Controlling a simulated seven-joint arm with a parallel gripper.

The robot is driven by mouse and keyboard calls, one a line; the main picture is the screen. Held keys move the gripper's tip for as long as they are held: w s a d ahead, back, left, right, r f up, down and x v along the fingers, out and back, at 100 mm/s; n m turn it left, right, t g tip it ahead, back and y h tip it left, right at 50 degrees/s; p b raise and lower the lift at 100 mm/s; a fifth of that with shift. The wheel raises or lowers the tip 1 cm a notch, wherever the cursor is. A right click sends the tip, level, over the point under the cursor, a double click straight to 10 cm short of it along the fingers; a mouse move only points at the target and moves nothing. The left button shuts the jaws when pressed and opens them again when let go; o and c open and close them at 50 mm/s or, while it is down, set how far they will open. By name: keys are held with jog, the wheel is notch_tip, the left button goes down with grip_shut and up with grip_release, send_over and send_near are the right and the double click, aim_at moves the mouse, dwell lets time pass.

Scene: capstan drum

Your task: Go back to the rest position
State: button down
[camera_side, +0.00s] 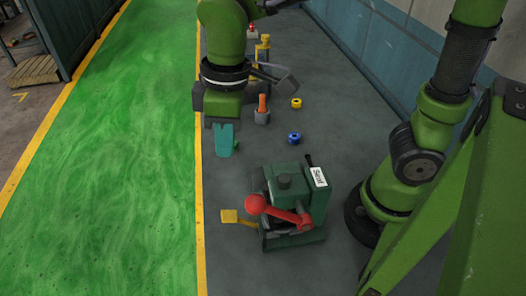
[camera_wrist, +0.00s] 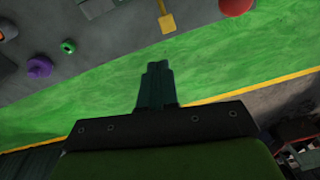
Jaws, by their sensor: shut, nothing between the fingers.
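My gripper (camera_side: 225,143) hangs in the upper middle of the side view, with its teal fingers pointing down. The fingers are together and hold nothing. In the wrist view the shut fingers (camera_wrist: 158,72) show in the middle, over the green floor. The green capstan machine (camera_side: 312,205) stands below and to the right of my gripper in the side view. It has a red ball lever (camera_side: 256,204), a yellow pedal (camera_side: 229,216) and a white label. My gripper is apart from it. The pedal (camera_wrist: 166,22) and the red ball (camera_wrist: 236,6) also show in the wrist view.
A blue ring (camera_side: 294,138) and a yellow ring (camera_side: 296,102) lie on the grey floor. An orange peg (camera_side: 262,103) stands in a grey base close to my gripper. The green floor (camera_side: 110,170) is clear.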

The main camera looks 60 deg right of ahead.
jog(key=s+d+r+m+t, duration=0.1)
jog(key=d+m+t, duration=0.2)
jog(key=d+m, duration=0.2)
jog(key=s+d+r+m+t+y, duration=0.1)
jog(key=s+d+m+t, duration=0.1)
jog(key=d+m, duration=0.4)
jog(key=d+t, duration=0.1)
jog(key=d, duration=0.4)
jog(key=shift+s+r+t, duration=0.25)
jog(key=shift+r+t, duration=0.05)
jog(key=shift+r, duration=0.1)
